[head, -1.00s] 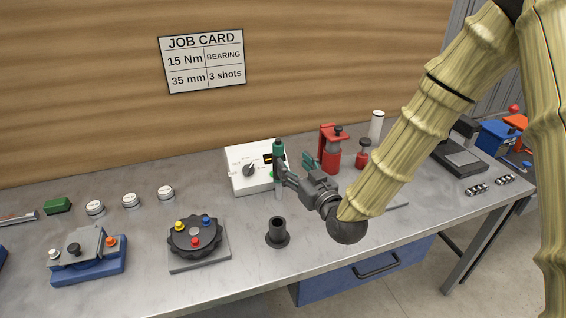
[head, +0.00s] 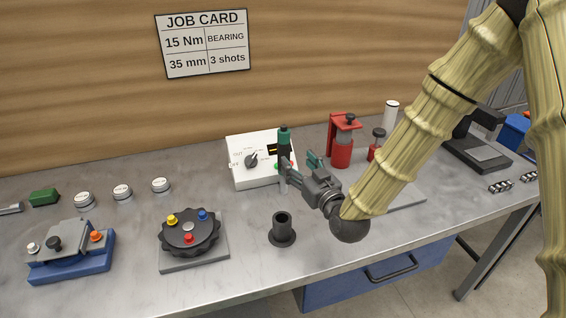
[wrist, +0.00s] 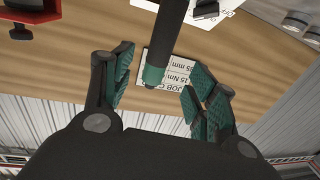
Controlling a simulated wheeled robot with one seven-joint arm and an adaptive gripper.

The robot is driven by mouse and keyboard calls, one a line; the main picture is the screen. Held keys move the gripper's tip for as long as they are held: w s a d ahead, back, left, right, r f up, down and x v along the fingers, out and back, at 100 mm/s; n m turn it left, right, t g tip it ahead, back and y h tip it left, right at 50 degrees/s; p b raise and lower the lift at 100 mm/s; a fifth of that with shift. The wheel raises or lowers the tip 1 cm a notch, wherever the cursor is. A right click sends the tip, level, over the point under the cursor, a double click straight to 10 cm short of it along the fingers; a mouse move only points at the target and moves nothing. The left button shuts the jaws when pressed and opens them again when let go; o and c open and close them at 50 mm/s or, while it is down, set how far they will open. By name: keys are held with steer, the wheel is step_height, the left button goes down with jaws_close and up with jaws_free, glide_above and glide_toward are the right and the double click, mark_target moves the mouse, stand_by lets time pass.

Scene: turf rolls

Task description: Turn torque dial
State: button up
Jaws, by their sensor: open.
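The white control box (head: 262,178) stands on the bench by the back wall. Its front carries a dark round dial (head: 251,160) with small printed marks around it. A slim upright tool with a green top (head: 284,135) stands in front of the box's right part. My gripper (head: 300,165) is open, right of the dial and apart from it. In the wrist view, the tool's dark shaft and green end (wrist: 153,75) lie between my open green-padded fingers (wrist: 157,85); I cannot tell whether they touch it. The box's edge (wrist: 230,5) shows at the top there.
The job card (head: 204,45) on the wall reads 15 Nm, bearing, 35 mm, 3 shots. A black socket (head: 282,232) stands in front of my gripper. A red press (head: 342,150) is to the right. A black turntable (head: 188,236) and blue fixture (head: 70,265) are left.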

mark_target(287, 149)
steer(key=p+x, duration=0.1)
steer(key=x, duration=0.3)
steer(key=shift+w+r, duration=0.1)
steer(key=shift+w, duration=0.2)
steer(key=shift+w+a+r+p, duration=0.15)
steer(key=shift+w+a+p, duration=0.15)
steer(key=shift+w+p, duration=0.25)
steer(key=shift+f+p+x, duration=0.1)
steer(key=shift+p+x, duration=0.45)
steer(key=shift+x, duration=0.45)
steer(key=shift+f+p+x, duration=0.15)
steer(key=shift+p+x, duration=0.35)
steer(key=shift+x, duration=0.5)
steer(key=shift+c, duration=0.2)
jaws_close()
